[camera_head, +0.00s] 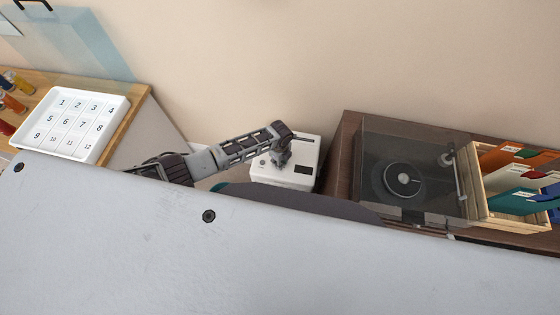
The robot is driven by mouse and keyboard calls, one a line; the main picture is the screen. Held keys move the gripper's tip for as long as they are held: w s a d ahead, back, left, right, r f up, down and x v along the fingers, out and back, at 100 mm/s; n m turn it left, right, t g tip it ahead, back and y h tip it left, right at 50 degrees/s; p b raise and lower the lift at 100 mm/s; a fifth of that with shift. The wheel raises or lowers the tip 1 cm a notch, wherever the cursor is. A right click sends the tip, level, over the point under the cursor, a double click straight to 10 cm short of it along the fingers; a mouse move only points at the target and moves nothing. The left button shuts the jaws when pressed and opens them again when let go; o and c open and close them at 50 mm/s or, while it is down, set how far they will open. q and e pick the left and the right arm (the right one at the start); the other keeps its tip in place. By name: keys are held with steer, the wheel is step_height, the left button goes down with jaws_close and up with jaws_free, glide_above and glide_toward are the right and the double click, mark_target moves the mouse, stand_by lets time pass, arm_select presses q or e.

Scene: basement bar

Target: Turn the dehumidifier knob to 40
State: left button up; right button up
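The dehumidifier (312,152) is a white box low against the wall, in the middle of the camera_head view. Its top has a dark rectangular patch (303,169) on the right and a small grey round spot (263,162) on the left. My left arm comes in from the left, and my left gripper (280,163) points down over the middle of the top. The fingers are small and partly hidden, so I cannot tell whether they are open or touching. I cannot make out the knob or its setting; the gripper covers that area. My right gripper is not in view.
Right of the dehumidifier, a brown cabinet (342,150) bears a turntable (402,180) under a dark cover and a wooden crate (475,190) of records. At left, a wooden counter (135,97) holds a white numbered tray (120,105). A pale surface blocks the lower view.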

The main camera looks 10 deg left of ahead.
arm_select(q)
steer(key=shift+m, duration=0.3)
steer(key=o, duration=1.1)
steer(key=shift+c, duration=0.2)
step_height(320, 180, up, 12)
stand_by(0.6)
stand_by(0.6)
